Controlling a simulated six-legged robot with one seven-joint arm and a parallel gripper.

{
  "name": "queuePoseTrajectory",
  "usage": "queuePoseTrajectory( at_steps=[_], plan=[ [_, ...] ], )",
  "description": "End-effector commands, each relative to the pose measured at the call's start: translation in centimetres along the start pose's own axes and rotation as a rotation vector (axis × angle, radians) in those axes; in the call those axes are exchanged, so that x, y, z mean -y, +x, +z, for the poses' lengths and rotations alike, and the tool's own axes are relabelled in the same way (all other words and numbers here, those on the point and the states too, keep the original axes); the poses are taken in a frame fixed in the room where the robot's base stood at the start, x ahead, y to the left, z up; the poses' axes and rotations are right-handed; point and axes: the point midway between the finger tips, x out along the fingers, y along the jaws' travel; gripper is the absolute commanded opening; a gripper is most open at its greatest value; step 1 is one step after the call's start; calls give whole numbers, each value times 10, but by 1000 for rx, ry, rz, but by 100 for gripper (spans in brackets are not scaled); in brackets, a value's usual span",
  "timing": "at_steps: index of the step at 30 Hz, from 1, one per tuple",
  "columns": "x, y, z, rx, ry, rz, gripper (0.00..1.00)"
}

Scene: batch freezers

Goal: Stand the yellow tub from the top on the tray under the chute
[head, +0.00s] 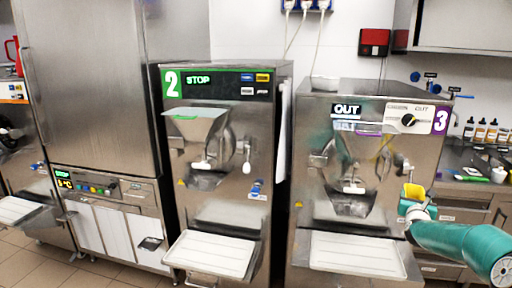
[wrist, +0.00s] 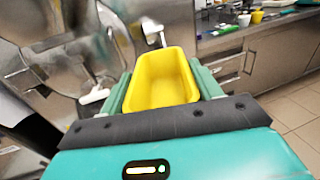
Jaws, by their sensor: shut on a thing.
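The yellow tub (head: 414,192) is held in my gripper (head: 412,208) at the right front of machine 3. In the wrist view the tub (wrist: 161,80) is upright or nearly so, and its open top shows an empty inside. My gripper's fingers (wrist: 162,92) are shut on its two sides. The chute (head: 352,204) is low on the front of machine 3, left of the tub. The tray (head: 356,254) under it is a pale ribbed shelf with nothing standing on it. The tub is above the tray's level and off to its right.
Machine 2 (head: 222,150) stands to the left, with its own empty tray (head: 211,254). A counter (head: 478,183) with bottles (head: 491,132) is at the right. A handle (head: 354,187) sticks out at machine 3's chute. The space above machine 3's tray is clear.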

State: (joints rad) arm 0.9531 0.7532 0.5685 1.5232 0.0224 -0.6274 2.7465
Motion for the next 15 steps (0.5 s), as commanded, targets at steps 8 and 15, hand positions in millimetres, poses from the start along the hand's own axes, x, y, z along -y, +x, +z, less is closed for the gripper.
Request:
queuePoseTrajectory(
  at_steps=[8, 15],
  plan=[
    [-36, -18, -100, -6, 2, 59, 41],
    [-73, -47, -175, -6, 2, 131, 41]
  ],
)
